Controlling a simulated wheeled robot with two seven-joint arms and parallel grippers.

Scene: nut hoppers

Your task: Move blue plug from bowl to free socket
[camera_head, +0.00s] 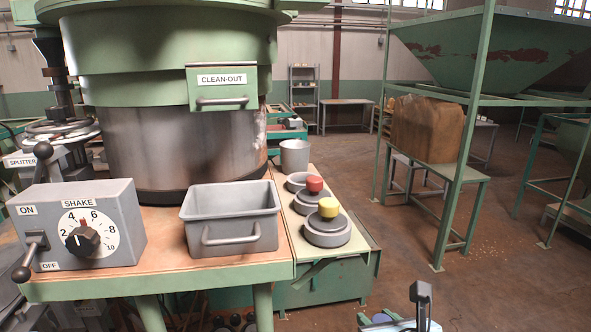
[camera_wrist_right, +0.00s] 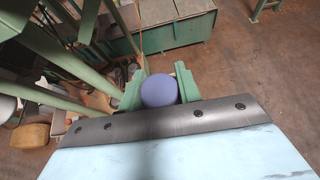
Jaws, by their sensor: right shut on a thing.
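My right gripper (camera_wrist_right: 160,88) is shut on the blue plug (camera_wrist_right: 159,90), whose round blue-violet top shows between two green fingers in the wrist view. In the head view the blue plug (camera_head: 381,318) is at the bottom edge, partly cut off, in front of and right of the table. Along the table's right strip, a yellow plug (camera_head: 328,207) and a red plug (camera_head: 315,184) stand on grey round sockets. Behind them is a low grey round piece (camera_head: 298,180) with no plug visible; I cannot tell whether it is a socket or the bowl. My left gripper is out of view.
A grey bin (camera_head: 232,218) with a handle and a SHAKE control box (camera_head: 82,225) stand on the table. A grey cup (camera_head: 294,157) stands behind the sockets. A green hopper frame (camera_head: 465,140) rises at right. Open floor (camera_head: 400,250) lies between.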

